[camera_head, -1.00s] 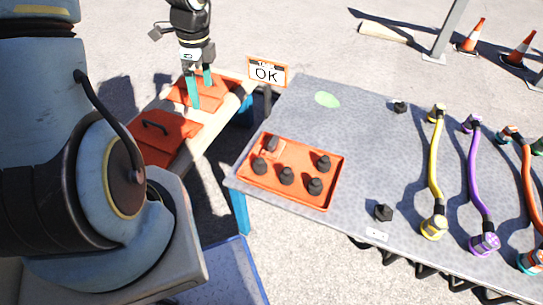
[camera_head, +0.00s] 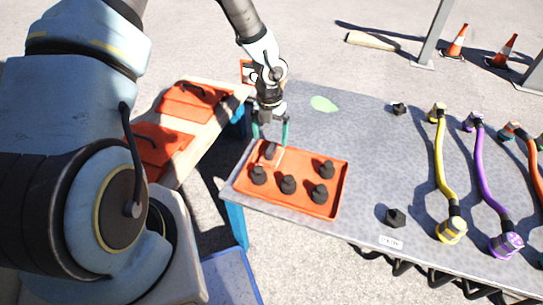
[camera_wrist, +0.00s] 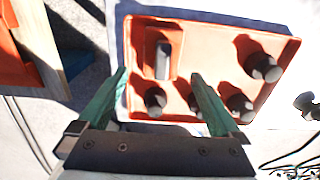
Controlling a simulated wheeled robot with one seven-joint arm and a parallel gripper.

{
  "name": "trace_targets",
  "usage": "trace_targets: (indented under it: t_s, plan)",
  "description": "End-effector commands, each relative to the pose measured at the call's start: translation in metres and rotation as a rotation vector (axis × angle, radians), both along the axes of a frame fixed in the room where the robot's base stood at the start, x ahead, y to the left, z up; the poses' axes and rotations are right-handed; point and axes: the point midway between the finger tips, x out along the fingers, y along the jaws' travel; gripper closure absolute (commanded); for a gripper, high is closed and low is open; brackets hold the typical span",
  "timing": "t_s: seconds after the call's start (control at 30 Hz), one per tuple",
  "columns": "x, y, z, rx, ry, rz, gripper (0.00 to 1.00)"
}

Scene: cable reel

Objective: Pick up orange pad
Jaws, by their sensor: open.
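The orange pad (camera_head: 268,160) is a small orange square with a dark upright grip, in the upper left of the orange tray (camera_head: 330,210). In the wrist view the pad (camera_wrist: 175,52) lies just beyond my fingertips, roughly centred between them. My gripper (camera_head: 270,135) is open and empty, its teal fingers pointing down above the tray's far left edge. In the wrist view my gripper (camera_wrist: 160,74) shows nothing between its fingers; whether it touches anything cannot be told.
Several black knobs (camera_head: 288,184) stand in the tray near the pad. Another black knob (camera_head: 396,217) stands on the grey table (camera_head: 350,135). Yellow (camera_head: 442,170) and purple (camera_head: 480,180) cables lie to the right. Orange panels (camera_head: 195,100) lie on a wooden bench at left.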

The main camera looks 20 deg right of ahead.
Motion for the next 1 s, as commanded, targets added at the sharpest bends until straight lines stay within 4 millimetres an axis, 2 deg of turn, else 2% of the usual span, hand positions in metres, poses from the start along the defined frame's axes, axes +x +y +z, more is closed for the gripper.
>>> trace_targets:
  t_s: [0.03, 0.27, 0.53, 0.8, 1.0]
  plan:
    - [0.000, 0.000, -0.009, 0.001, 0.001, 0.000, 0.00]
    - [0.000, -0.002, -0.025, 0.000, 0.000, 0.002, 0.00]
    - [-0.001, -0.005, -0.063, 0.001, 0.000, 0.001, 0.00]
    - [0.000, -0.005, -0.067, -0.001, -0.001, 0.003, 0.00]
    - [0.000, -0.005, -0.067, -0.001, -0.001, 0.003, 0.22]
